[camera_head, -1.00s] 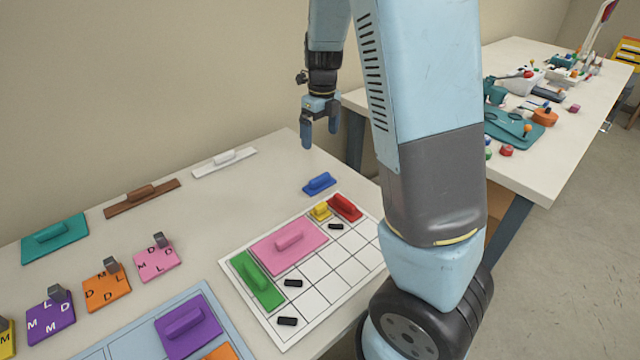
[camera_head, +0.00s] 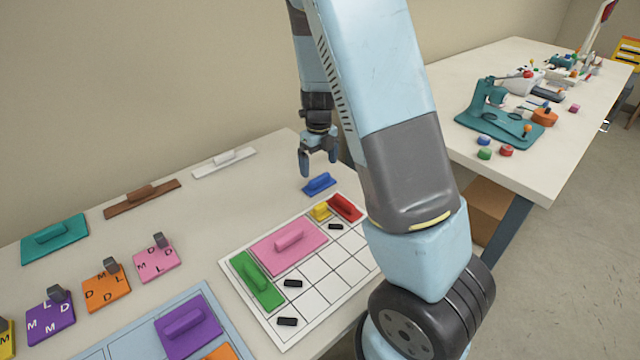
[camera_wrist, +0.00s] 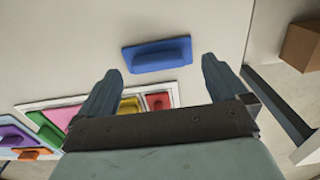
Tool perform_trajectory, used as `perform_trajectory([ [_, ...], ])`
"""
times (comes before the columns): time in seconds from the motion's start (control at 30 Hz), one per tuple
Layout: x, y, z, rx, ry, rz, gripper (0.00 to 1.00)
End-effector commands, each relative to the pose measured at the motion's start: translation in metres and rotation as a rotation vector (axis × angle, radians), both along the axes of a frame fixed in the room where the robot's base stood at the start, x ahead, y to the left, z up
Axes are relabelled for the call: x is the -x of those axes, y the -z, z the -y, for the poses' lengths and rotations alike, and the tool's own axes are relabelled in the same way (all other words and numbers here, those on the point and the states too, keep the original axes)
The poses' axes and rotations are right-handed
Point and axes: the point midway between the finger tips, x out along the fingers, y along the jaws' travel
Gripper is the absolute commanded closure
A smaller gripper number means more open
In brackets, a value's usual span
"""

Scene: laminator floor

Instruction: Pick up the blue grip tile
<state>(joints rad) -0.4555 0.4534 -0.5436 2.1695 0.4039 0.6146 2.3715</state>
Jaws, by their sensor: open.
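The blue grip tile (camera_head: 319,184) is a small blue plate with a raised handle. It lies on the table just beyond the upper corner of the white grid board. In the wrist view the blue grip tile (camera_wrist: 157,54) lies ahead of and roughly between my two fingertips, apart from them. My gripper (camera_head: 319,166) is open and empty, pointing down above the table near the tile. In the wrist view my gripper (camera_wrist: 160,78) shows both fingers spread.
The white grid board (camera_head: 330,310) holds green, pink, yellow and red grip tiles and several small black pieces. A white strip tile (camera_head: 224,162), a brown one (camera_head: 142,198) and a teal one (camera_head: 54,238) lie along the wall. Bare table surrounds the blue tile.

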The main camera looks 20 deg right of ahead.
Motion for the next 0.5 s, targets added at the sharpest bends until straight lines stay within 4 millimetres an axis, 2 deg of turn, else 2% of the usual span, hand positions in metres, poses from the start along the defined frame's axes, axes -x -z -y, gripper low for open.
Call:
perform_trajectory([
  [0.3, 0.004, 0.041, -0.003, 0.000, 0.001, -0.003, 0.00],
  [0.5, 0.004, 0.048, -0.004, -0.001, 0.000, -0.001, 0.00],
])
